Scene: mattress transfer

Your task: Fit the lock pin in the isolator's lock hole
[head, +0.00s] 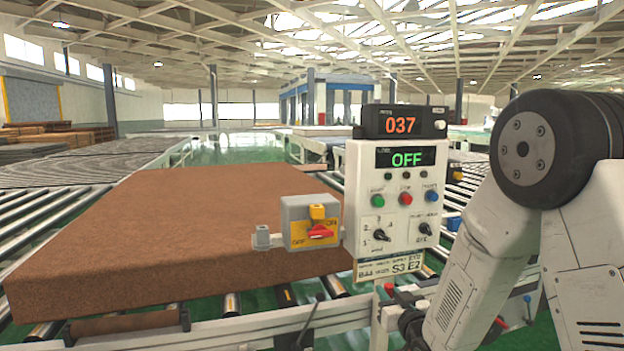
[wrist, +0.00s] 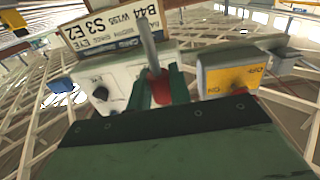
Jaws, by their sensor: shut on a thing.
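My gripper (wrist: 160,84) shows in the wrist view, its green fingers shut on the red end of the lock pin (wrist: 147,42). The pin's grey metal shank sticks out past the fingers, across the label plate in the picture. The isolator (head: 295,208) is a grey box with a yellow face and a red rotary handle (head: 320,232), left of the control panel in the head view. In the wrist view the isolator (wrist: 205,72) is right of the pin and apart from it, with its lower part hidden by my gripper. I cannot make out the lock hole.
The white control panel (head: 392,185) stands right of the isolator, reading OFF, with a counter (head: 402,122) showing 037 on top. A brown mattress (head: 170,225) lies on the roller conveyor (head: 60,215) behind. My arm fills the right side of the head view.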

